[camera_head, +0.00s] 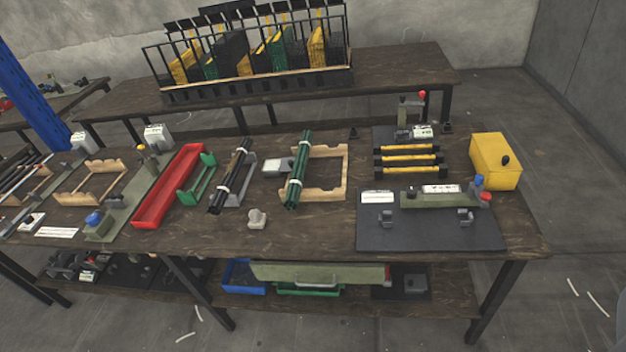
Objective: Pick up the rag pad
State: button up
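I cannot make out anything that is plainly a rag pad. A small pale grey lump (257,218) sits near the front edge of the workbench (300,235); it is too small to tell what it is. Flat yellow, green and dark pieces stand upright in a black wire rack (255,88) on the rear table. My gripper is not in view.
The workbench holds a red tray (168,187), dark tube bundle (231,178), green tube bundle (299,170), yellow-black bars (408,160), dark mat (420,235) with a press, and yellow box (495,161). A lower shelf holds bins. Floor at right is open.

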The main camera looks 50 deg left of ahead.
aim_at(257, 220)
jog(key=u, duration=0.25)
jog(key=i, duration=1.4)
jog(key=u, duration=0.85)
jog(key=i, duration=0.35)
jog(key=u, duration=0.15)
jog(key=k, duration=0.9)
jog(key=u, duration=0.15)
jog(key=i, duration=0.9)
jog(key=z, duration=0.05)
